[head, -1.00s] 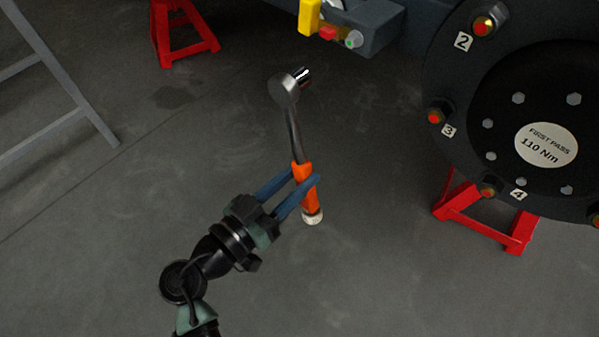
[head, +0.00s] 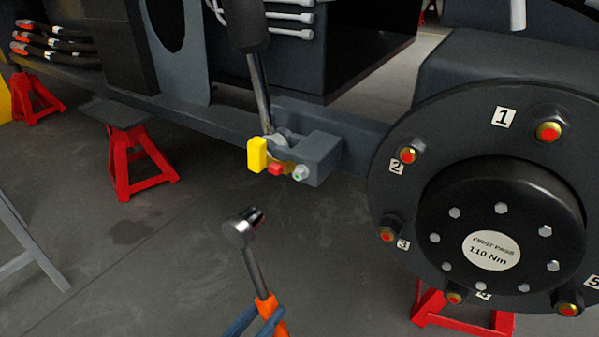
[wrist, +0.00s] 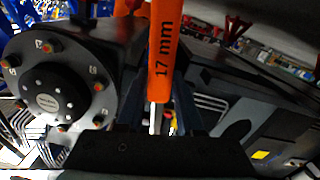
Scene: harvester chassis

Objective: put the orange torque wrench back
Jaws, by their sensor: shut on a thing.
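The orange torque wrench (head: 265,304) is upright in the head view, its metal ratchet head (head: 241,227) at the top and its orange grip low at the bottom edge. My gripper (head: 262,318) has its blue fingers shut around the orange grip; the rest of the gripper is below the frame. In the wrist view the orange handle (wrist: 162,58), marked "17 mm", runs down between the fingers. The wrench appears clear of other things. No holder for the wrench can be made out for certain.
The wheel hub (head: 490,215) with numbered bolts stands at right, labelled "FIRST PASS 110 Nm". A chassis bracket (head: 318,158) with a yellow block (head: 257,155) is beyond the wrench. Red stands (head: 140,160) are on the floor; a grey frame (head: 25,235) is at left. Open floor lies between.

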